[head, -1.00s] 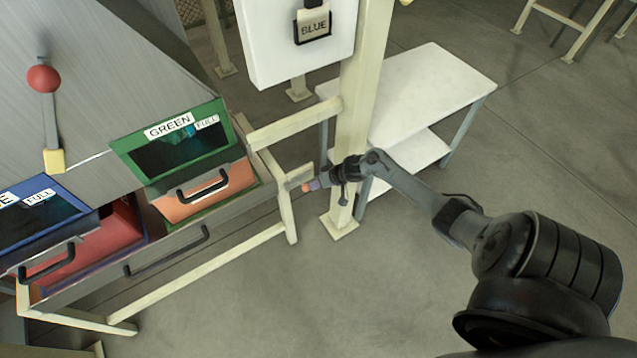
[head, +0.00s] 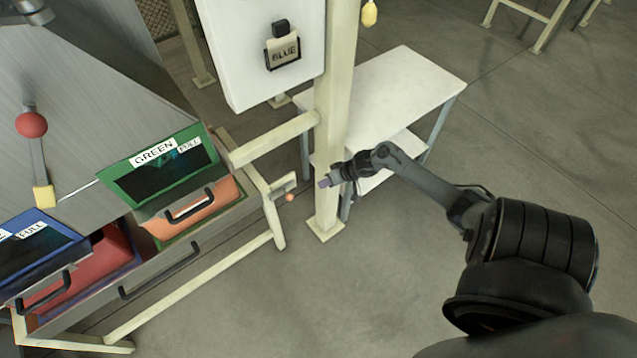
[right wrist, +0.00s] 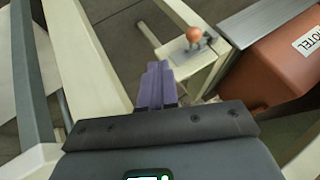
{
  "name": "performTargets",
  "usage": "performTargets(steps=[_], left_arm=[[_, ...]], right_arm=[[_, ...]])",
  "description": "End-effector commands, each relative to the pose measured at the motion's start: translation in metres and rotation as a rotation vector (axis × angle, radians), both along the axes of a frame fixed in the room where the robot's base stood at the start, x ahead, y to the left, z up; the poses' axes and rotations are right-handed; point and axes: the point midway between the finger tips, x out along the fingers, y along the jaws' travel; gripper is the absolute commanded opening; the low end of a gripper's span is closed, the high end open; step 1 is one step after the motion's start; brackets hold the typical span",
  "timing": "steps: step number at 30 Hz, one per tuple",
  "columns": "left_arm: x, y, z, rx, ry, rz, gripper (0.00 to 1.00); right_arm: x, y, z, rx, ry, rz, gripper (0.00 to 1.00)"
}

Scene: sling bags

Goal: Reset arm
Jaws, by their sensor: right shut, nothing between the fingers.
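My right gripper (head: 325,183) is shut and empty. It hangs in the air in front of the cream post, a little to the right of the workbench's end. In the right wrist view its purple fingers (right wrist: 156,86) are together with nothing between them. An orange ball knob (head: 290,197) on the bench end sits just left of the fingertips, apart from them; it also shows in the right wrist view (right wrist: 194,35). My left gripper is not in view.
A cream post (head: 333,120) stands beside my right gripper, with a white shelf table (head: 395,90) behind. Green (head: 160,165) and blue (head: 38,245) bins and a red-ball lever (head: 31,124) are on the left. Floor in front is clear.

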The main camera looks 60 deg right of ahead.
Motion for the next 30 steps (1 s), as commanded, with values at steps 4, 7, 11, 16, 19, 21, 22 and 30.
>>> performTargets(steps=[4,7,11,16,19,21,22,30], left_arm=[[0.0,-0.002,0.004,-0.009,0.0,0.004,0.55],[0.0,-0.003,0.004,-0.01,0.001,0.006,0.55],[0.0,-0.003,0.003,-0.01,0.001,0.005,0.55],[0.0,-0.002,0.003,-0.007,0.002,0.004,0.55],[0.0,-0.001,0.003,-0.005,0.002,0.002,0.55],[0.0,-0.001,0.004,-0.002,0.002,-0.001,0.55],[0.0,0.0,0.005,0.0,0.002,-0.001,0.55],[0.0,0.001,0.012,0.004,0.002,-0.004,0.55]], right_arm=[[-0.004,-0.001,0.006,0.0,0.0,0.0,0.0],[-0.005,-0.001,0.006,0.0,0.0,0.0,0.0],[-0.005,-0.001,0.006,0.0,0.0,0.0,0.0],[-0.005,-0.001,0.006,0.0,0.0,0.0,0.0],[-0.006,-0.001,0.005,0.0,0.002,0.0,0.0],[-0.012,0.0,0.002,0.002,0.012,0.0,0.0],[-0.015,0.002,-0.002,0.006,0.02,-0.001,0.0],[-0.06,0.102,-0.043,0.111,0.071,0.064,0.0]])
